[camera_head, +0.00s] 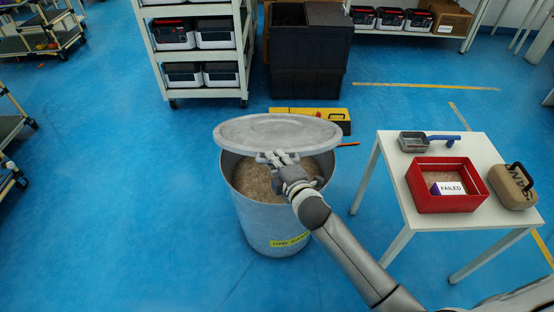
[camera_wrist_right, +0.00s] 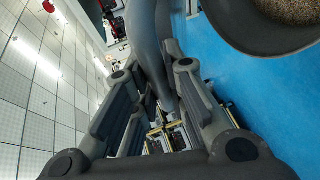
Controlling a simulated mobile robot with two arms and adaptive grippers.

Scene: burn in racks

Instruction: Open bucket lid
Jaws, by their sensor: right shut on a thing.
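A grey metal bucket (camera_head: 262,222) stands on the blue floor, filled with a brown grainy material (camera_head: 255,180). It also shows at the top right of the right wrist view (camera_wrist_right: 256,38). Its round grey lid (camera_head: 278,131) is raised off the rim and tilted above the back of the bucket, so the contents show. My right gripper (camera_head: 276,159) is shut on the lid at its near edge, over the bucket opening. The right wrist view shows the grey lid (camera_wrist_right: 151,30) running between the fingers. Exactly where the fingertips touch is hard to tell. My left gripper is out of view.
A yellow case (camera_head: 298,112) and dark crates (camera_head: 308,84) stand behind the bucket.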

